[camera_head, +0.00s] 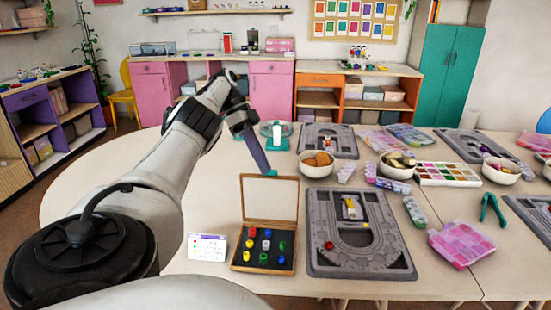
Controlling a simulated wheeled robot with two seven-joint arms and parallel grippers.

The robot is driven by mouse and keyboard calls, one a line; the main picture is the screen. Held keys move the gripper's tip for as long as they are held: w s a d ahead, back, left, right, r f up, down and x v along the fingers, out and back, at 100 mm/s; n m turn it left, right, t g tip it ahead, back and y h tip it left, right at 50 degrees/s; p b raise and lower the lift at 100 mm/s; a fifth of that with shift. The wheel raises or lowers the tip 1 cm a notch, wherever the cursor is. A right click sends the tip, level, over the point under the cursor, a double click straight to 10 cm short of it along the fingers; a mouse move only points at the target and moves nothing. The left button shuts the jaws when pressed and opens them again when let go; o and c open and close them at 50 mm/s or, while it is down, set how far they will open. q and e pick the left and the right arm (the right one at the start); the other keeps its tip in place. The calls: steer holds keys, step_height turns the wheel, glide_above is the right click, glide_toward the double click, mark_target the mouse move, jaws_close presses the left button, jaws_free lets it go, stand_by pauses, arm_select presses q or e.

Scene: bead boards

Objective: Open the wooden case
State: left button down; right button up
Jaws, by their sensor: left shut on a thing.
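The wooden case (235,262) stands open on the table, left of the grey bead board. Its lid (270,198) is up, close to upright, showing a pale inner face. Several red, white, blue, green and yellow beads sit in rows on the dark inside. My left gripper (270,174) reaches down from behind to the lid's top edge and is shut there on the lid. Its fingertips are small and partly hidden by the lid. My right gripper is out of view.
A small white card (207,247) stands just left of the case. The grey bead board (319,262) lies close on the right. A bowl of orange-brown pieces (317,170) and a teal scale (276,143) stand behind. The table's left side is bare.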

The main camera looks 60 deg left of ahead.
arm_select(q)
steer(key=c, duration=1.8)
jaws_free()
steer(key=shift+s+f, duration=0.15)
steer(key=shift+f, duration=0.05)
steer(key=shift+o, duration=0.2)
step_height(320, 180, up, 10)
steer(key=p, duration=0.6)
steer(key=shift+r+p, duration=0.25)
steer(key=shift+p, duration=0.1)
